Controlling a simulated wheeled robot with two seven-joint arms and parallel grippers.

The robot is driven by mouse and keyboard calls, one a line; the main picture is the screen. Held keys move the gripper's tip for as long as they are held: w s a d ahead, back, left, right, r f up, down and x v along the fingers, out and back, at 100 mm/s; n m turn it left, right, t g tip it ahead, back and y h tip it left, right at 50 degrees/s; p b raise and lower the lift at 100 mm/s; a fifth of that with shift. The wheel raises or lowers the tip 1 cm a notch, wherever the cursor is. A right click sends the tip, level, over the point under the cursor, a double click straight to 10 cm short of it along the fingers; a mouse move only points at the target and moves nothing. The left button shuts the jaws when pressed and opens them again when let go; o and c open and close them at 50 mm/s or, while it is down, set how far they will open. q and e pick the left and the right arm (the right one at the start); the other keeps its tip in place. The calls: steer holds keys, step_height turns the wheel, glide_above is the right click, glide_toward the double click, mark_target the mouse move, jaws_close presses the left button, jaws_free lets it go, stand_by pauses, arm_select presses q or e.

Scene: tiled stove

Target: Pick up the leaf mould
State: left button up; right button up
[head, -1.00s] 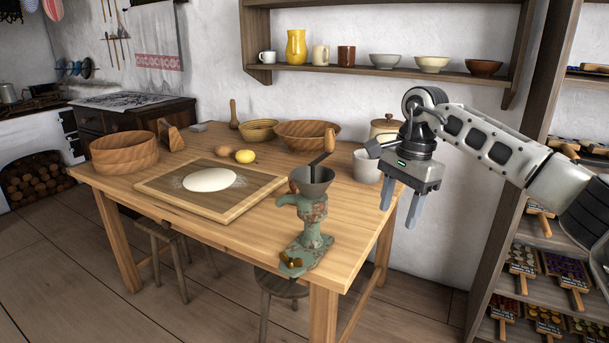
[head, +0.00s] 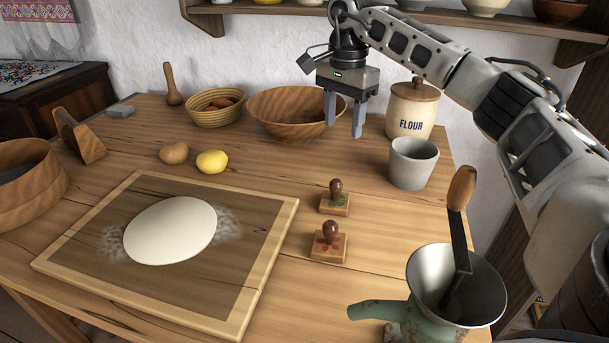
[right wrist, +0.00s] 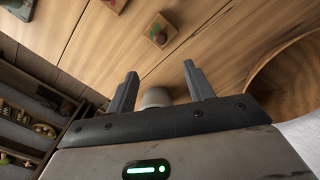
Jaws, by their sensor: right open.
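My right gripper (head: 344,132) is open and empty, fingers down, above the table's back part and behind both moulds. In the right wrist view both moulds show at the top, the nearer one (right wrist: 160,32) beyond the open fingers (right wrist: 160,85); its colour is hard to tell there. My left gripper is out of view.
A grey cup (head: 413,164) and flour jar (head: 412,110) stand right of my gripper; a wooden bowl (head: 275,112) is to its left. A grinder (head: 455,290) stands front right. A board (head: 85,274) with dough (head: 170,232) lies left. Table around the moulds is bare.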

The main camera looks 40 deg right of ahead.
glide_above(336, 180)
steer(key=f, duration=0.9)
steer(key=shift+s+d+f+b, duration=0.2)
steer(key=shift+s+f+b, duration=0.05)
steer(key=shift+f+b, duration=0.15)
steer(key=shift+w+a+f, duration=0.1)
steer(key=shift+a+f, duration=0.05)
steer(key=shift+f, duration=1.35)
steer(key=shift+w+a+f, duration=0.1)
steer(key=shift+f, duration=1.4)
steer(key=shift+c, duration=0.3)
steer(key=c, duration=1)
